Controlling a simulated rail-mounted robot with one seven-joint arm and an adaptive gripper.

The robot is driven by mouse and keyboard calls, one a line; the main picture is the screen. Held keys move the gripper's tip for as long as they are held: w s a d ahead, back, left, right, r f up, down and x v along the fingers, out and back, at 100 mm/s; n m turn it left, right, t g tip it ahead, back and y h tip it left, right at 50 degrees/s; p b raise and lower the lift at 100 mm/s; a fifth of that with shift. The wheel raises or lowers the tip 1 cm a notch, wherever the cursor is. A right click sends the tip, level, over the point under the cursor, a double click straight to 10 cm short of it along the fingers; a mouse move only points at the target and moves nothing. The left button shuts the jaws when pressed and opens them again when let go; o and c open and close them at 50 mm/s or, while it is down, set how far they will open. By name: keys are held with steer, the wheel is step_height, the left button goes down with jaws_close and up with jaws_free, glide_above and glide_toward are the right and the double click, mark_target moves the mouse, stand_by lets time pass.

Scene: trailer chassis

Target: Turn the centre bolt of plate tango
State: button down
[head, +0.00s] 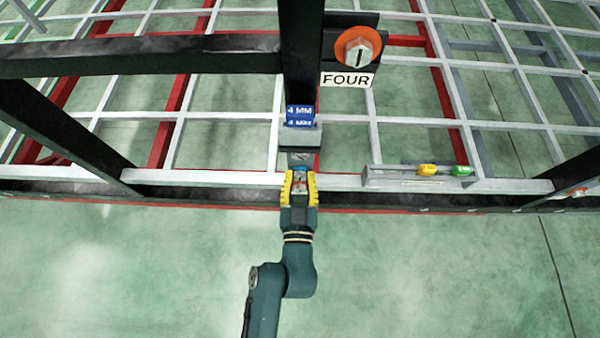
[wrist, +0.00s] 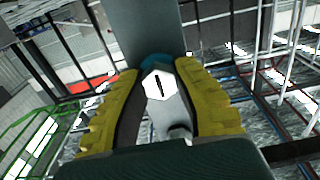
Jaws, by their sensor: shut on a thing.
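My gripper (head: 299,178) has yellow-padded fingers and sits at the front beam of the chassis, low centre in the head view. In the wrist view, my gripper (wrist: 160,76) is shut on a pale hex bolt head (wrist: 152,88) with a black line across its face. A bit of teal shows behind the bolt head, and a grey plate (wrist: 148,28) rises behind it. I can read no "tango" label, so I cannot tell the plate's name. In the head view my fingers mostly hide the bolt.
A dark plate marked FOUR (head: 345,80) carries a hex bolt with an orange ring (head: 357,48). Blue "4 MM" labels (head: 300,116) are on a block above my gripper. A grey rail (head: 385,182) holds yellow and green pieces. Black posts stand left and centre; the floor in front is clear.

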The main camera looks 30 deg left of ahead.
steer(key=m+p, duration=0.1)
steer(key=m, duration=0.6)
steer(key=shift+r, duration=0.15)
steer(key=m+p, duration=0.1)
steer(key=m, duration=0.3)
steer(key=shift+w, duration=0.1)
steer(key=m+p, duration=0.1)
steer(key=m, duration=0.3)
steer(key=shift+r, duration=0.1)
steer(key=m+p, duration=0.1)
steer(key=m, duration=0.3)
steer(key=m+p, duration=0.1)
steer(key=m, duration=0.2)
steer(key=shift+r+m, duration=0.1)
steer(key=shift+m, duration=0.3)
steer(key=m+p, duration=0.1)
steer(key=m, duration=0.2)
steer(key=shift+m+p, duration=0.45)
steer(key=shift+m, duration=1.45)
